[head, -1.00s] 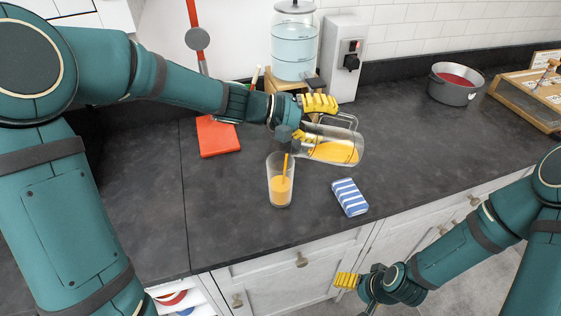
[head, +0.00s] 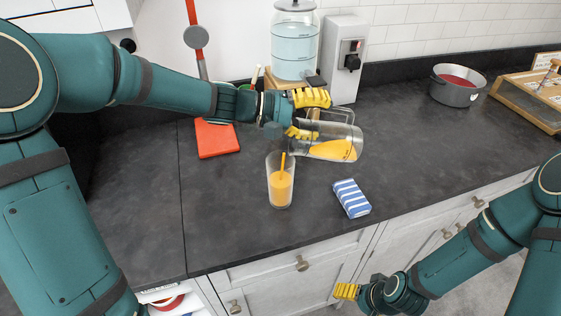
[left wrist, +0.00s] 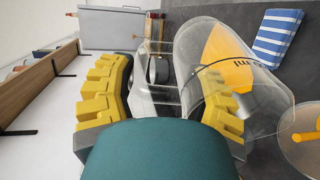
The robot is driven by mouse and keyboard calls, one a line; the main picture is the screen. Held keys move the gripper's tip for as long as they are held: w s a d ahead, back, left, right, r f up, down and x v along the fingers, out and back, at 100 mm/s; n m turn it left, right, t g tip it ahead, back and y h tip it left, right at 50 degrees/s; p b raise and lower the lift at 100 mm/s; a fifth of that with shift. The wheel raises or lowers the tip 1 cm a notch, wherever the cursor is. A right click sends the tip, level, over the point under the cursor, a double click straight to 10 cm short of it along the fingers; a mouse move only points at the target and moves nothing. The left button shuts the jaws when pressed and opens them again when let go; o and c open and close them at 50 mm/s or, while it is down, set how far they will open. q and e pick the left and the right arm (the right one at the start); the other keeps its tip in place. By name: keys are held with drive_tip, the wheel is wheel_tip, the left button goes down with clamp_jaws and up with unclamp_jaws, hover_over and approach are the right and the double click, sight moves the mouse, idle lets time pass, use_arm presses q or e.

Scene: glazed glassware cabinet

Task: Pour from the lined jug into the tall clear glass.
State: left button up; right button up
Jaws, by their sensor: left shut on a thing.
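The clear jug (head: 338,141) with orange liquid lies tilted almost on its side above the counter, its open end to the left. My left gripper (head: 308,115) is shut on its handle; the left wrist view shows the handle (left wrist: 158,72) between the yellow fingers. The tall clear glass (head: 281,185) stands upright on the counter below and left of the jug, partly filled with orange liquid. A thin orange streak runs down into it. The jug's lip is partly hidden by the gripper. My right gripper (head: 346,291) is low in front of the cabinets, apart from everything; its opening is unclear.
A blue-and-white striped block (head: 352,198) lies right of the glass. A red mat (head: 216,138) lies behind left. A water dispenser (head: 295,45), a grey box (head: 343,60) and a pot with red contents (head: 457,84) stand at the back. The counter's right middle is clear.

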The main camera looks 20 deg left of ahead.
use_arm(q)
drive_tip(key=shift+s+a+r+h+b, duration=0.25)
drive_tip(key=shift+a+b, duration=0.3)
drive_tip(key=shift+b, duration=0.45)
drive_tip(key=shift+a+h+b, duration=0.2)
drive_tip(key=shift+h+b, duration=0.05)
drive_tip(key=shift+b, duration=0.45)
drive_tip(key=shift+s+a+t+b, duration=0.1)
drive_tip(key=shift+t+b, duration=0.2)
drive_tip(key=shift+b, duration=0.05)
drive_tip(key=shift+r, duration=0.1)
